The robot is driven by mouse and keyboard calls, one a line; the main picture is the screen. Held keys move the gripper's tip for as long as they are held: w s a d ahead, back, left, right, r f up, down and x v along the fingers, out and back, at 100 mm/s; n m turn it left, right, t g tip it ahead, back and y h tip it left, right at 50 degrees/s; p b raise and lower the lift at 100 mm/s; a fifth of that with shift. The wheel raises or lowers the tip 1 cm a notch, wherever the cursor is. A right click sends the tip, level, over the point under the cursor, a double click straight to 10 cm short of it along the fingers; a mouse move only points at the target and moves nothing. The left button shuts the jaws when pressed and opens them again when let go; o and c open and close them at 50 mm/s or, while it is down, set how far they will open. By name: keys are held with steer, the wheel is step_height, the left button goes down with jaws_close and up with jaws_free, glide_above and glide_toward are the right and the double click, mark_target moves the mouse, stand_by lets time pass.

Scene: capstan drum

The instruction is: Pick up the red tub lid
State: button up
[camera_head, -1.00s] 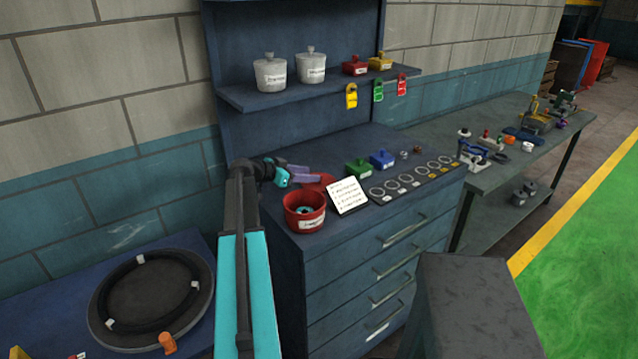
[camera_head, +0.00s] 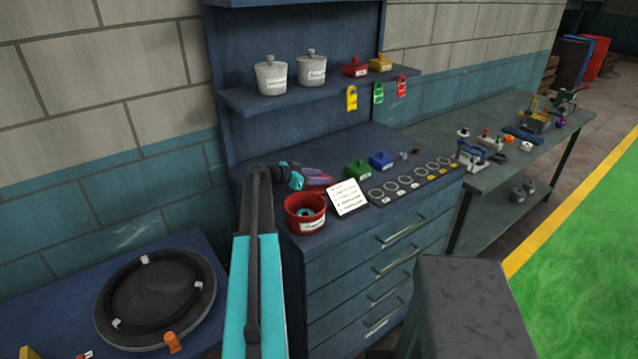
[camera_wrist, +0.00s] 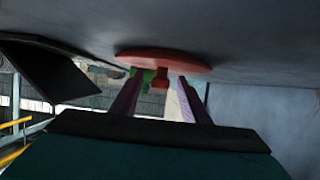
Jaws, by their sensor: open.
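The red tub lid (camera_wrist: 160,58) is a flat red disc lying on the bench top, which appears upside down in the wrist view. My gripper (camera_wrist: 158,85) is open, its two fingers pointing at the lid. The fingertips reach close to the disc, one on each side of its middle; I cannot tell whether they touch it. In the head view, my gripper (camera_head: 326,181) is low over the bench behind the red tub (camera_head: 305,226) and mostly covers the lid. The tub is open at the top, with a teal ring-like item inside.
A white note card (camera_head: 347,199) lies right of the tub. A green box (camera_head: 358,170) and a blue box (camera_head: 381,160) stand behind it. A tray of rings (camera_head: 412,184) is at the right. A shelf with white pots (camera_head: 271,76) hangs above.

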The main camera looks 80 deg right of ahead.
stand_by(0.5)
jaws_close()
steer(key=shift+r, duration=0.15)
steer(key=shift+r+b, duration=2)
steer(key=shift+r, duration=2.9)
